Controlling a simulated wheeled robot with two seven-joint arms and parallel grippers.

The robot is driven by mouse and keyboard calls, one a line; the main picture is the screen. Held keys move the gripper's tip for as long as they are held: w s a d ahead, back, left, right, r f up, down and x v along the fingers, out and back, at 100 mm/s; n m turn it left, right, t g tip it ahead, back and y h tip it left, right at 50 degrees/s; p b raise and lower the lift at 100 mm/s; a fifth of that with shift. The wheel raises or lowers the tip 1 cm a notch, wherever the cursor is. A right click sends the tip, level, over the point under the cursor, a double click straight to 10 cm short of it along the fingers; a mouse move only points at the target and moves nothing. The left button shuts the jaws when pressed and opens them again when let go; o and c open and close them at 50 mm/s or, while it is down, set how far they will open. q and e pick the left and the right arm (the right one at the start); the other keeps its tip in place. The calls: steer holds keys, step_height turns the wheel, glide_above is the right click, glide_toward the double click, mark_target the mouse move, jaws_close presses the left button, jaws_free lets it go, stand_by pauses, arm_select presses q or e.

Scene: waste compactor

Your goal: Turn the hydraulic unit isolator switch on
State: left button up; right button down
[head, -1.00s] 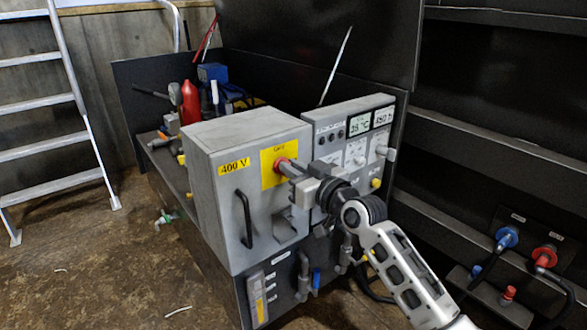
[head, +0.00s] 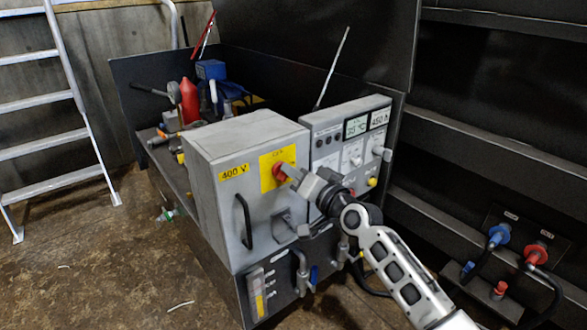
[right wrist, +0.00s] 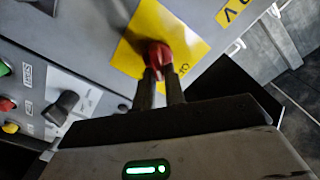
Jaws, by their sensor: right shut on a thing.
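The isolator switch is a red rotary knob (head: 279,172) on a yellow plate (head: 268,180) on the front of the grey 400 V cabinet (head: 207,205). My right gripper (head: 289,174) reaches it from the right, with its fingertips at the knob. In the right wrist view the two dark fingers are shut on the red knob (right wrist: 159,55), one on each side, in front of the yellow plate (right wrist: 170,22). The fingers hide part of the knob, so I cannot tell its exact angle. My left gripper is not in view.
A cabinet handle (head: 244,220) sits left of the knob. A control panel (head: 345,150) with displays and knobs stands to the right. A ladder (head: 60,110) leans at the left. Blue and red connectors (head: 499,236) are at the far right. Open floor lies front left.

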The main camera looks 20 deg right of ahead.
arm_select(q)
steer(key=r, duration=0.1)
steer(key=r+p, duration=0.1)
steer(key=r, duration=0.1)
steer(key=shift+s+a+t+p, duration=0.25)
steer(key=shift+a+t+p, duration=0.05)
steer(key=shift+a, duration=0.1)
arm_select(e)
steer(key=m, duration=0.6)
steer(key=f+m, duration=0.1)
steer(key=m, duration=0.2)
steer(key=shift+w+d+m, duration=0.1)
steer(key=shift+d+m, duration=0.1)
steer(key=shift+m, duration=0.2)
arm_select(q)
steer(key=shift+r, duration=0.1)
arm_select(e)
steer(key=c, duration=1.5)
jaws_free()
steer(key=shift+o, duration=0.2)
